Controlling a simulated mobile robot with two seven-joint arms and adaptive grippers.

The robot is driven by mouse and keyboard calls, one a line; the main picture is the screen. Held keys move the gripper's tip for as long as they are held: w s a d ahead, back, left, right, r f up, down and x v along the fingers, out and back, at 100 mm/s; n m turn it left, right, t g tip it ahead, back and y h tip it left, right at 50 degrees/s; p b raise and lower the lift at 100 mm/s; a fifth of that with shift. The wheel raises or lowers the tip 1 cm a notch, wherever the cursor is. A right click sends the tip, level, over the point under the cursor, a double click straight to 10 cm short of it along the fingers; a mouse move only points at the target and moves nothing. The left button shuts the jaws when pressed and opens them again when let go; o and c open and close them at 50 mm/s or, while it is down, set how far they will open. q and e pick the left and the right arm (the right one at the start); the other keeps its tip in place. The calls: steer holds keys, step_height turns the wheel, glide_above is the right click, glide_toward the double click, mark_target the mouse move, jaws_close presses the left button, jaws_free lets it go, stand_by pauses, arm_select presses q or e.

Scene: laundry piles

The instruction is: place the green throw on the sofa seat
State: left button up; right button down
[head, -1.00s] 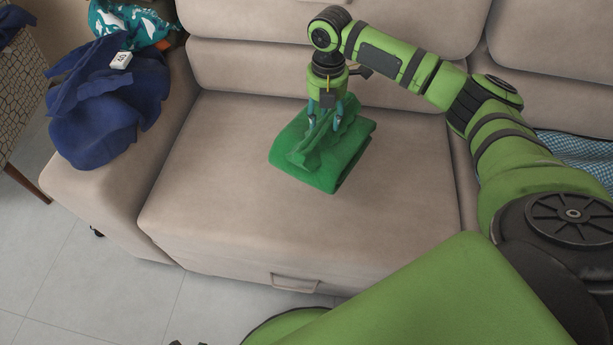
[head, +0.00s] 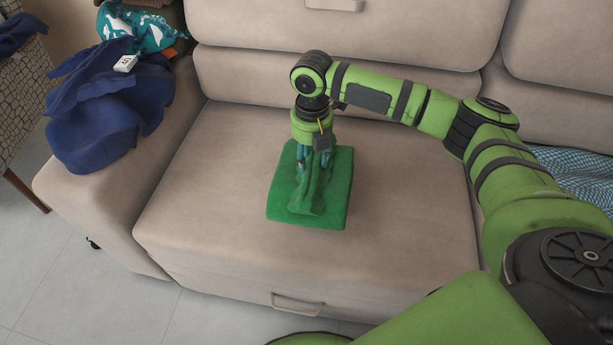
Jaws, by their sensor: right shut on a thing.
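The green throw (head: 335,203) is folded into a rough square and sits at the middle of the beige sofa seat (head: 205,225). It looks to be touching the seat or just above it; I cannot tell which. My right gripper (head: 314,176) points down from above and is shut on a pinched ridge of the throw's top layer. The gripper hides part of the throw's far side. My left gripper is not in view.
A dark blue cloth (head: 105,120) hangs over the left armrest, with a small white tag (head: 125,63) on it. A teal patterned cloth (head: 145,30) lies behind it. A blue checked cloth (head: 575,172) lies on the seat at the right. The seat around the throw is clear.

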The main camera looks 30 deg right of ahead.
steer(key=shift+s+a+f, duration=0.25)
steer(key=shift+a+f, duration=0.2)
steer(key=shift+a, duration=0.3)
steer(key=shift+f, duration=0.25)
step_height(320, 180, down, 3)
steer(key=shift+f+b, duration=0.15)
steer(key=shift+b, duration=0.55)
steer(key=shift+f, duration=0.15)
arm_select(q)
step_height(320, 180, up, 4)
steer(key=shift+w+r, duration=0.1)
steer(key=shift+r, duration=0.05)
arm_select(e)
steer(key=c, duration=0.6)
jaws_free()
steer(key=shift+s+f, duration=0.1)
steer(key=shift+c, duration=0.2)
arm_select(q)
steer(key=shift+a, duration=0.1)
